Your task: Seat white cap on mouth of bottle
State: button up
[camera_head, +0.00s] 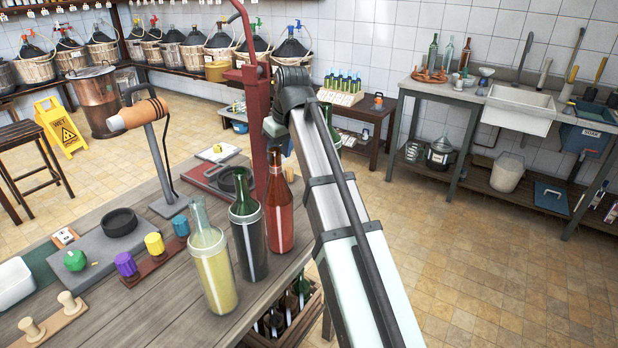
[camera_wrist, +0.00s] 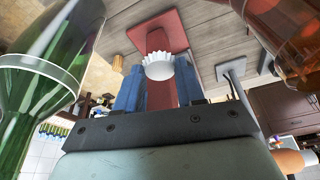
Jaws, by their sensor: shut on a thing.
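My gripper (camera_wrist: 158,78) shows in the wrist view, its two blue fingers shut on a white fluted cap (camera_wrist: 158,66). The cap is held in the air, with the red stand behind it. A green bottle (camera_wrist: 45,85) is at the left of the wrist view and a reddish-brown bottle (camera_wrist: 285,35) at the upper right, both apart from the cap. In the head view, a red bottle (camera_head: 279,215), a dark bottle (camera_head: 248,240) and a yellow-filled bottle (camera_head: 213,270) stand on the bench. A green bottle (camera_head: 331,125) is partly behind my arm. The head view hides my fingers and the cap.
The red stand (camera_head: 251,85) rises beside the bottles. Coloured caps on a strip (camera_head: 160,258), a dark ring (camera_head: 119,222) and a lamp-like stand with an orange head (camera_head: 137,115) occupy the bench (camera_head: 130,310). The tiled floor at right is clear.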

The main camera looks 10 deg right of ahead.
jog(key=a+r+n, duration=0.1)
jog(key=a+r, duration=0.2)
jog(key=a, duration=0.9)
jog(key=a+r+n, duration=0.2)
jog(key=a+r, duration=0.1)
jog(key=a, duration=0.9)
jog(key=s+a+r+n+g+y, duration=0.1)
jog(key=s+a, duration=0.3)
jog(key=a, duration=0.8)
jog(key=s+a+r, duration=0.2)
jog(key=s+a, duration=0.2)
jog(key=a, duration=0.7)
jog(key=s+a+r+n, duration=0.1)
jog(key=s+a+r, duration=0.1)
jog(key=s+a, duration=1.3)
jog(key=s+a+r+n, duration=0.2)
jog(key=s+a, duration=1.4)
jog(key=a, duration=0.2)
jog(key=shift+s+a+r+n+g+y, duration=0.2)
jog(key=shift+s+a+n+g+y, duration=0.05)
jog(key=shift+s+n+g+y, duration=0.05)
jog(key=shift+d+f, duration=0.1)
jog(key=shift+f, duration=2.8)
jog(key=shift+f, duration=1.15)
